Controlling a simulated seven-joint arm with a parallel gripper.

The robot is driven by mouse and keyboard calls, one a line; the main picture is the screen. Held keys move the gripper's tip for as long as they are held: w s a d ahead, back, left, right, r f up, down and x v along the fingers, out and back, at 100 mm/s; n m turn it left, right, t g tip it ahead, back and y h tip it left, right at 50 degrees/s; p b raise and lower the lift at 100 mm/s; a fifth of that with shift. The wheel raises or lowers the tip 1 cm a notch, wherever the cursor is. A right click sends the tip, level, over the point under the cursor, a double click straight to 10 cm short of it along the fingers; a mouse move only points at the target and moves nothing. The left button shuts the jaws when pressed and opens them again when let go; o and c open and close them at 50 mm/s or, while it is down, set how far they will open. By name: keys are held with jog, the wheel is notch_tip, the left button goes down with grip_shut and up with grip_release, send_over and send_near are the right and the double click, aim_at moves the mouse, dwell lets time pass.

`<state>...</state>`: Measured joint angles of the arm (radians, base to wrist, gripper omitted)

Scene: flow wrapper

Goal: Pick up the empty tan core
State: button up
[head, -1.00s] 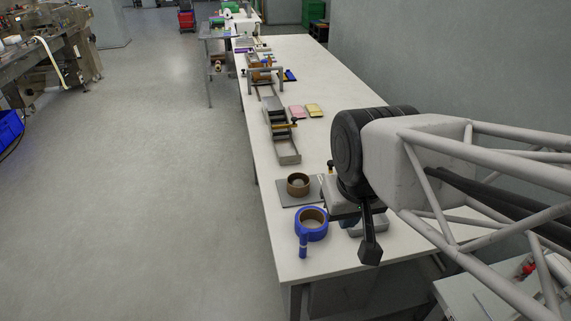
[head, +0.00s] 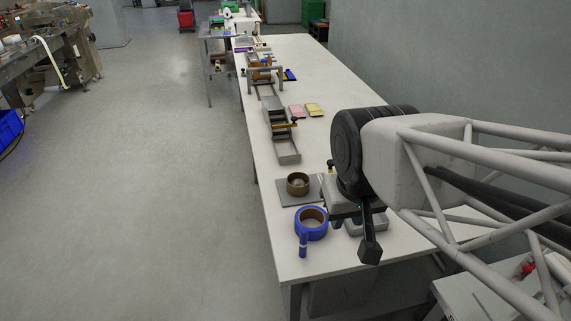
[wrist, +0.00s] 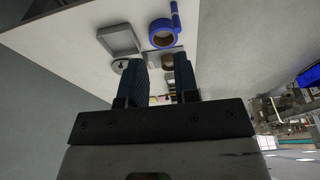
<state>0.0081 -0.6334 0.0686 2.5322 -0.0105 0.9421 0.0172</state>
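The tan core (head: 298,184), a short brown ring, sits on a grey plate (head: 288,196) on the white table in the head view. In the wrist view the core (wrist: 168,60) appears small, beyond and between my fingertips. My gripper (wrist: 162,70) is open and empty, its two dark fingers apart. In the head view my wrist hides most of the gripper; it is to the right of the core and apart from it.
A blue tape roll (head: 311,224) with a blue cylinder (head: 303,246) lies near the table's front. A grey tray (head: 367,226) is partly hidden by my arm. A metal channel (head: 281,133) and pink and yellow blocks lie farther back.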

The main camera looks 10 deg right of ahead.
jog(key=o, duration=1.3)
jog(key=w+d+f+n+g+h, duration=0.1)
jog(key=w+f+n+h, duration=0.4)
jog(key=w, duration=0.6)
jog(key=w+d+f+n+g+h, duration=0.1)
jog(key=w+f+n+h, duration=0.35)
jog(key=w, duration=0.65)
jog(key=w+a+f+n+t+h, duration=0.1)
jog(key=w+a+f+n, duration=0.1)
jog(key=w+f+n, duration=0.2)
jog(key=w+a+f+n+t+h, duration=0.1)
jog(key=w+a+f+n+t, duration=0.1)
jog(key=w+f+n, duration=0.3)
jog(key=w+a+f+n+t+h, duration=0.1)
jog(key=w+a+f+n, duration=0.2)
jog(key=w+f, duration=0.3)
jog(key=shift+w+a+f+n+t, duration=0.35)
jog(key=shift+w+f+n+t, duration=0.05)
jog(key=shift+w+n, duration=0.3)
